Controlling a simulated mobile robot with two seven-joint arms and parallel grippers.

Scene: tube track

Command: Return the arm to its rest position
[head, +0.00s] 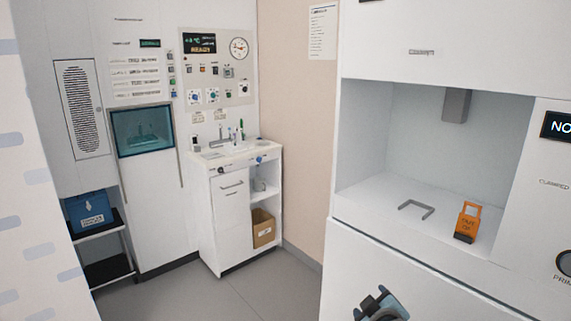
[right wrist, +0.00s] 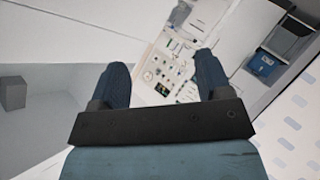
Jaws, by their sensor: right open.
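My right gripper (head: 380,305) shows at the bottom edge of the head view, in front of the white cabinet and below its open bay. In the right wrist view its two dark blue fingers (right wrist: 162,82) stand wide apart with nothing between them. The gripper is open and empty. Most of the right arm is out of the head view. My left gripper is in neither view.
The white bay (head: 363,189) holds a grey bracket (head: 416,209) and an orange tag (head: 467,222). A white cart (head: 229,212) with a sink stands at the back, near a blue box (head: 89,212) on a black shelf. Grey floor (head: 240,287) between them is clear.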

